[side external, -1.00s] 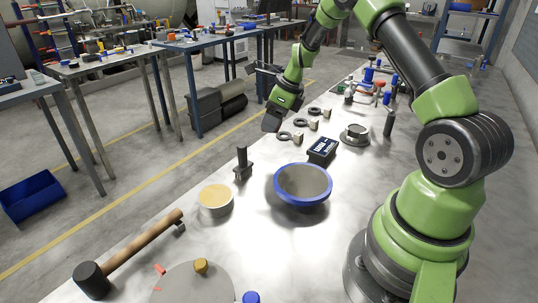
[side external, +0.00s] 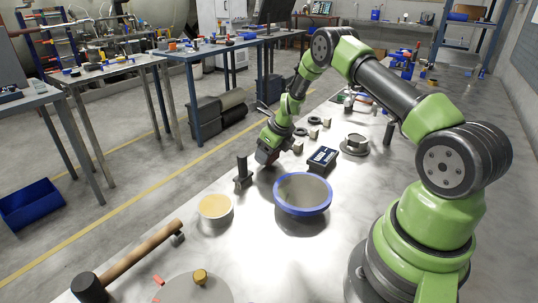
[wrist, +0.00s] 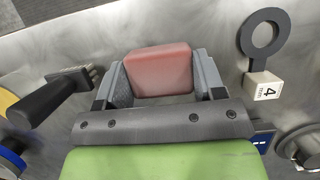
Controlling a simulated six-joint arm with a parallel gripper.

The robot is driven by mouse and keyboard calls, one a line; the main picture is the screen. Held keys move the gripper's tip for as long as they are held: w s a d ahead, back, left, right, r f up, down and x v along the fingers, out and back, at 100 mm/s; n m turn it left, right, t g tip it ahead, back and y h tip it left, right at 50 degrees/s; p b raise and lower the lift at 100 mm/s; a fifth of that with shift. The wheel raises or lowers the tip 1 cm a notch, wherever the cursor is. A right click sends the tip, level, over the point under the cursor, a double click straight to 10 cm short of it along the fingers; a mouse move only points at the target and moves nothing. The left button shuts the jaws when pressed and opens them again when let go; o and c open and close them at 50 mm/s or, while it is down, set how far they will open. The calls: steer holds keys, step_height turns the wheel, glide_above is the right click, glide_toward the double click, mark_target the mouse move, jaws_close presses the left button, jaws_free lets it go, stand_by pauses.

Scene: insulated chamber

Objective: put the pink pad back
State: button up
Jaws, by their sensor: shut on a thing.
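The pink pad (wrist: 160,70) is a reddish block with rounded corners. In the wrist view it sits between the two grey fingers of my gripper (wrist: 158,78), which is shut on it. In the side view my gripper (side external: 266,158) is low over the metal bench, between the upright black-handled tool and the black labelled box. The pad is hard to make out there. I cannot tell whether it touches the bench.
A black-handled tool (wrist: 48,98) is left of my gripper; a block marked 4 (wrist: 265,87) and a black ring (wrist: 262,35) are right. The blue-rimmed bowl (side external: 303,211), black labelled box (side external: 322,159), yellow-topped round tub (side external: 215,207) and hammer (side external: 135,258) are nearby.

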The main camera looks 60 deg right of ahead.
steer(key=shift+f, duration=0.55)
steer(key=o, duration=0.9)
steer(key=shift+f, duration=0.1)
